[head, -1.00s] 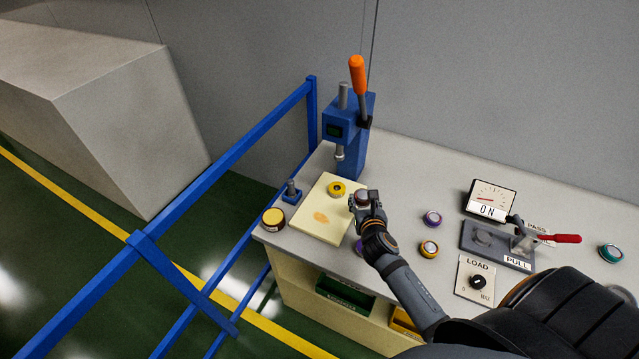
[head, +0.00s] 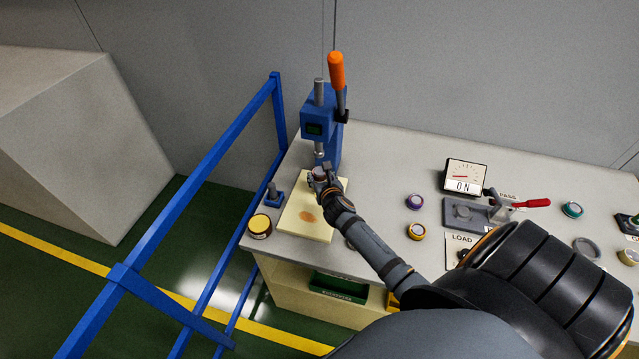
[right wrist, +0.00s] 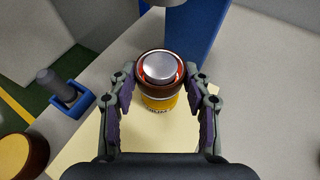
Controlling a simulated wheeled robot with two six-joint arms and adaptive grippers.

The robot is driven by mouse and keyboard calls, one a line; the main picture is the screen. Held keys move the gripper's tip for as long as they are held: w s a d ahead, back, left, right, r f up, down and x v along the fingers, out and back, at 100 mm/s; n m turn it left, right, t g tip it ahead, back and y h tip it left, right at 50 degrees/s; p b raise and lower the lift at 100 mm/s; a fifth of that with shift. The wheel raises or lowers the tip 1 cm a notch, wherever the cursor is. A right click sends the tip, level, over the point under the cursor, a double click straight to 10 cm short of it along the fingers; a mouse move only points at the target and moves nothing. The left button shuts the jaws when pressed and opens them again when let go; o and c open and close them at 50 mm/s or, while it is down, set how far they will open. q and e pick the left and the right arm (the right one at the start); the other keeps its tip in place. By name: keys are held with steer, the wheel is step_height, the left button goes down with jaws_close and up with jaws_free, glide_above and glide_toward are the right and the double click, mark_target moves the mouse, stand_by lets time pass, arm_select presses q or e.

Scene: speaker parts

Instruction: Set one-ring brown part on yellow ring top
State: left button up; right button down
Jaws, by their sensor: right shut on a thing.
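My right gripper (head: 322,181) is shut on the one-ring brown part (head: 319,172), over the back part of the cream mat (head: 318,234) and in front of the blue press. In the right wrist view the brown part (right wrist: 160,68), with a silver domed top and a reddish ring, sits between the fingertips (right wrist: 160,84). The yellow ring (right wrist: 159,104) shows just below it, partly covered by the part. I cannot tell whether the two touch. In the head view the yellow ring is hidden behind the gripper. My left gripper is not in view.
The blue press (head: 323,130) with an orange handle stands close behind. A small blue stand (head: 274,196) and a yellow-topped brown jar (head: 260,226) are left of the mat. Purple-ringed (head: 414,202) and yellow-ringed (head: 417,231) parts and a meter (head: 465,176) are to the right.

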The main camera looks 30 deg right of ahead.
steer(key=shift+w+d+f, duration=0.2)
steer(key=shift+w+f, duration=0.2)
steer(key=shift+f, duration=0.1)
steer(key=shift+w+f, duration=0.2)
steer(key=f, duration=0.1)
steer(key=f+b, duration=0.1)
steer(key=f, duration=0.1)
steer(key=shift+w+d+f, duration=0.1)
steer(key=shift+w+f, duration=0.1)
steer(key=shift+f, duration=0.1)
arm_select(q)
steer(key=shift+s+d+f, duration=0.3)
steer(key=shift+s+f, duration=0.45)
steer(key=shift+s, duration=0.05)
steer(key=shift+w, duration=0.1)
arm_select(e)
steer(key=c, duration=0.6)
jaws_free()
steer(key=shift+s+f, duration=0.1)
steer(key=shift+f, duration=0.05)
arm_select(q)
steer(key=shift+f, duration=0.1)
